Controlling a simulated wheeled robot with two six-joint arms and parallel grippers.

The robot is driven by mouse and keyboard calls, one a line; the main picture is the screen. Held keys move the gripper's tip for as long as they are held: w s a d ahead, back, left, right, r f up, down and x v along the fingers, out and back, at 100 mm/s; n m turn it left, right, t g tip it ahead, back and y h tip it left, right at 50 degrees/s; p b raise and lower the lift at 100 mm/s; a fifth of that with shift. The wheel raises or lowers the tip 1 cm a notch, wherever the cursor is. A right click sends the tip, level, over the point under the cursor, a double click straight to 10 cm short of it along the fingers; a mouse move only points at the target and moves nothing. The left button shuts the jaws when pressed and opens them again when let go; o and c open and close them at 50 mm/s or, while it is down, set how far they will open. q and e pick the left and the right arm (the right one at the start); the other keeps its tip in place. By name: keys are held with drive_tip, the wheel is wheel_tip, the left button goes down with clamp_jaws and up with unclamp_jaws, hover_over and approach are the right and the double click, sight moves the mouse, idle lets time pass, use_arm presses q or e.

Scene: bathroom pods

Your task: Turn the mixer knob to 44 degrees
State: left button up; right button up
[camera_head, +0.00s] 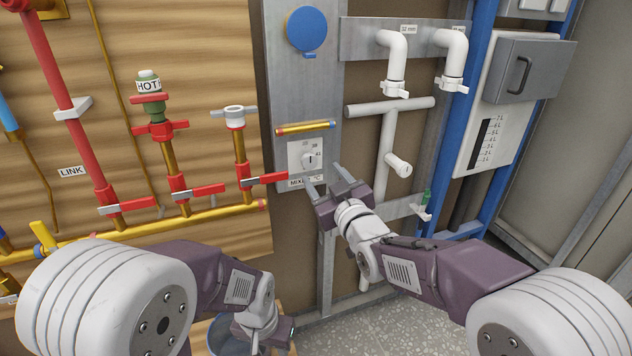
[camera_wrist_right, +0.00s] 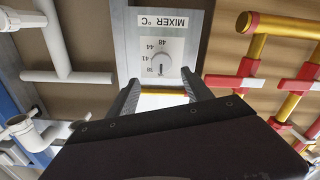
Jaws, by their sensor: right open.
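The mixer knob (camera_head: 309,160) is a small pale knob on a white dial plate on the grey panel, above a "MIXER °C" label (camera_head: 301,183). In the right wrist view, which is upside down, the knob (camera_wrist_right: 160,64) sits beside marks 38, 41, 44 and 48. I cannot read its pointer exactly. My right gripper (camera_head: 326,179) is open and empty, just below and right of the dial in the head view. In the wrist view its fingers (camera_wrist_right: 160,82) point toward the dial, apart from the knob. My left gripper (camera_head: 266,328) hangs low; its fingers are unclear.
A yellow rod (camera_head: 305,127) and blue disc (camera_head: 306,29) are above the dial. Red-handled valves (camera_head: 204,190) on yellow pipes stand left. White pipes (camera_head: 388,130) stand right. A blue bucket (camera_head: 222,340) is below, beside my left gripper.

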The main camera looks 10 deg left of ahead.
sight(311, 163)
drive_tip(key=x, duration=0.9)
drive_tip(key=shift+a+f+b, duration=0.1)
drive_tip(key=shift+f+b, duration=0.25)
use_arm(q)
drive_tip(key=shift+f, duration=0.75)
use_arm(e)
clamp_jaws()
